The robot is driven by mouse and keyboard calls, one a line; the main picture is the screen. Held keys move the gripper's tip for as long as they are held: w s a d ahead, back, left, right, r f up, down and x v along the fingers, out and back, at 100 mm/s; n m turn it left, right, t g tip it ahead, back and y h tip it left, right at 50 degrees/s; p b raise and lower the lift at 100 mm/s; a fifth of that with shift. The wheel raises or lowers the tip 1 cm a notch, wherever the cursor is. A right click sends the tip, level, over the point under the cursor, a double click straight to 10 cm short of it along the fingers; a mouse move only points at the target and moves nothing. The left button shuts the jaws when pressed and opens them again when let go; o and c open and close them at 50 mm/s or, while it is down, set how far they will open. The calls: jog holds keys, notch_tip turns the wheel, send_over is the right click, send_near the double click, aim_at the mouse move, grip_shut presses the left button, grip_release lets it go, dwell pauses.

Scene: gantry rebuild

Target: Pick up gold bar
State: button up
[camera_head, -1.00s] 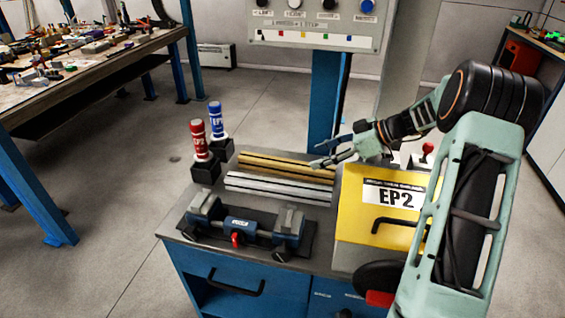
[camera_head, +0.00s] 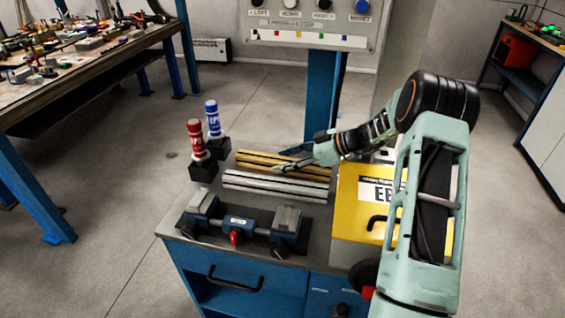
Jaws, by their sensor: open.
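Gold bars (camera_head: 262,160) lie side by side at the back of the blue cart's top, running left to right. Silver bars (camera_head: 265,184) lie parallel just in front of them. My gripper (camera_head: 282,160) is open, its fingers pointing left, over or close to the right half of the gold bars. The fingers cover part of the bars. I cannot tell whether they touch a bar or how high they are above it.
A blue vise (camera_head: 240,226) stands in front of the silver bars. A red bottle (camera_head: 196,138) and a blue bottle (camera_head: 213,118) stand in black holders at left. A yellow box (camera_head: 350,213) marked EP2 is at right, under my arm. A control panel (camera_head: 308,22) rises behind.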

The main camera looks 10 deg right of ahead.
jog(key=shift+w+a+f, duration=0.15)
jog(key=shift+a+f, duration=0.05)
jog(key=shift+a, duration=0.1)
grip_shut()
jog(key=shift+r, duration=0.1)
jog(key=shift+r, duration=0.1)
